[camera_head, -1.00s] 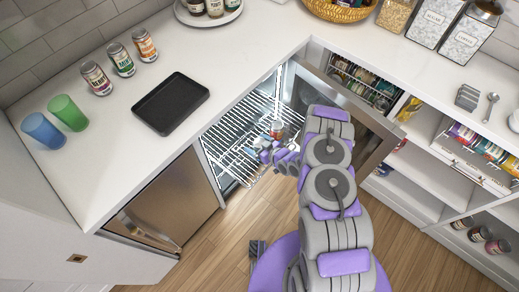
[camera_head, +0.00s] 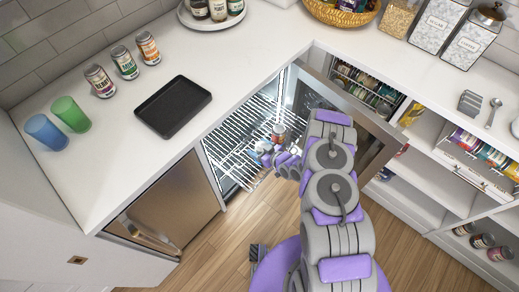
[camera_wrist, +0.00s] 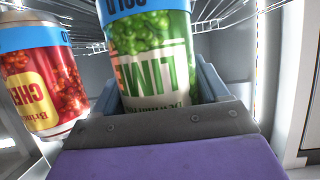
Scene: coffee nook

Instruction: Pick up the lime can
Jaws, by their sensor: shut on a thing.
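The lime can (camera_wrist: 152,62) fills the middle of the wrist view, with a green label, a blue band and the word LIME upside down in the picture. My gripper (camera_wrist: 158,88) is shut on it, with a blue-grey finger on each side. In the head view my gripper (camera_head: 270,156) is inside the open fridge at the front of a wire rack. The lime can is too small and covered there to make out clearly.
A red cherry can (camera_wrist: 40,78) stands just left of the lime can. The wire rack (camera_head: 232,150) spans the fridge, and the open fridge door (camera_head: 375,125) is right of my arm. Several cans, cups and a black tray (camera_head: 173,107) are on the counter.

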